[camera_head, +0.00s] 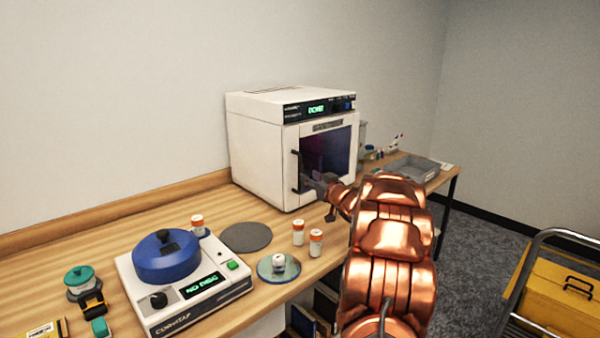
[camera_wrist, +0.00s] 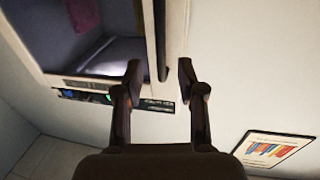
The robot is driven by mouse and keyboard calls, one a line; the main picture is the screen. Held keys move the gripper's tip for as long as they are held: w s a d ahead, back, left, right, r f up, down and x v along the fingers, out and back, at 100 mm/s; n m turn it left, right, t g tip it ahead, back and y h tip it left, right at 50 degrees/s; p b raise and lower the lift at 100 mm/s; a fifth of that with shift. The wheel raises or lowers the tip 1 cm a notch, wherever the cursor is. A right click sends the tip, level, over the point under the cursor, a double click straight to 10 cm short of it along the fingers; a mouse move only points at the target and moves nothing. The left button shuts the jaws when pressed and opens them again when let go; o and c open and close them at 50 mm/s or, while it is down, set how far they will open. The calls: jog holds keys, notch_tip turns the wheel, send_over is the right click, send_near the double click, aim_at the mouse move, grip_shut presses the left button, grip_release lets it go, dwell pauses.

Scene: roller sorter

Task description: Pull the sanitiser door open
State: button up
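The sanitiser (camera_head: 262,150) is a white box at the back of the bench with a lit green display on top of its front. Its door (camera_head: 327,150) has a dark window and looks shut. A dark vertical handle (camera_head: 296,172) is on the door's left side. My gripper (camera_head: 310,184) is at the handle's lower part, partly hidden by my copper arm. In the wrist view my gripper (camera_wrist: 160,72) is open, and the dark handle (camera_wrist: 160,40) reaches down between its two fingertips, with visible gaps on both sides. Whether it touches either finger is not clear.
A blue-lidded machine (camera_head: 180,272), a dark round mat (camera_head: 246,236), a small disc (camera_head: 279,267) and orange-capped bottles (camera_head: 316,242) stand on the bench in front of the sanitiser. A grey tray (camera_head: 411,171) lies beyond it. A yellow case (camera_head: 560,295) is at right.

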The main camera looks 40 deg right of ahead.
aim_at(300, 171)
jog(key=shift+p+x, duration=0.55)
jog(key=shift+x, duration=3.05)
jog(key=shift+a, duration=0.1)
jog(key=shift+c, duration=0.2)
grip_shut()
